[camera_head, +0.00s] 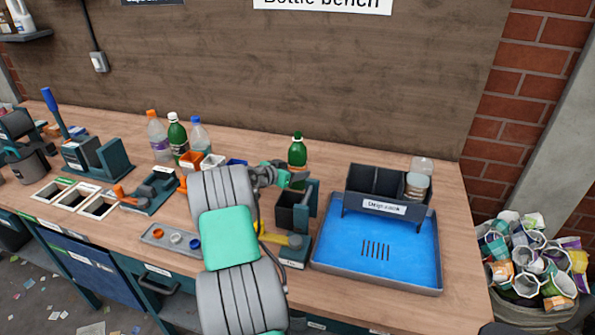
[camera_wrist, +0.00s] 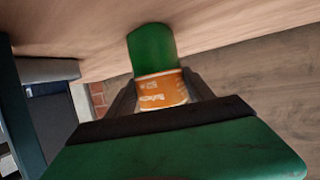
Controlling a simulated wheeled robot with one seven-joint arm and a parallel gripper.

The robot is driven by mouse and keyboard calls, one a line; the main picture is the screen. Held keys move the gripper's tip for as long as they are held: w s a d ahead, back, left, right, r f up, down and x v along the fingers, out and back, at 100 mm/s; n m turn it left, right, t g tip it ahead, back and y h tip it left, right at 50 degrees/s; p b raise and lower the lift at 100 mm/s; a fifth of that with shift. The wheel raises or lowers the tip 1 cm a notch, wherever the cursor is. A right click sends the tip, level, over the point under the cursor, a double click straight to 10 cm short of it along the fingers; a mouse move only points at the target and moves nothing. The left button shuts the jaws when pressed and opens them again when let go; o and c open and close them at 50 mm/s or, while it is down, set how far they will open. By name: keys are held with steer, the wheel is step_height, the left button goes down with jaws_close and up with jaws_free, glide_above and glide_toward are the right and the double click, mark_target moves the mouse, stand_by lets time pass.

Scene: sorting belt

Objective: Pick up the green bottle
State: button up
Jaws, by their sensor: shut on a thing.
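A green bottle (camera_head: 297,153) with a green cap is upright at the middle of the bench. My gripper (camera_head: 284,178) is at its lower part in the head view. In the wrist view the green bottle (camera_wrist: 152,50), with an orange label, sits between the fingers of my gripper (camera_wrist: 163,92), which are shut on it. I cannot tell whether its base touches the bench top. Another green bottle (camera_head: 177,137) with a white cap stands further left, apart from my gripper.
Two clear bottles, one orange-capped (camera_head: 158,138) and one blue-capped (camera_head: 199,138), flank the left green bottle. A dark holder (camera_head: 292,215) stands just right of my arm. A blue tray (camera_head: 335,252) with a dark rack (camera_head: 362,187) is at the right. The wall (camera_head: 340,95) is close behind.

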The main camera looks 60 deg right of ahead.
mark_target(294, 146)
steer(key=c, duration=0.3)
steer(key=shift+r, duration=0.1)
step_height(294, 146, up, 10)
steer(key=shift+a+f+b, duration=0.1)
steer(key=shift+f+b, duration=0.05)
steer(key=shift+b, duration=0.45)
steer(key=a+r, duration=0.3)
steer(key=r, duration=0.1)
steer(key=s+a+r+p, duration=0.1)
steer(key=a+r, duration=0.2)
steer(key=r, duration=0.2)
steer(key=a+r+p, duration=0.1)
steer(key=a+r, duration=0.2)
steer(key=r, duration=0.2)
steer(key=shift+s+a+r, duration=0.1)
steer(key=shift+s+a, duration=0.2)
steer(key=shift+a, duration=0.05)
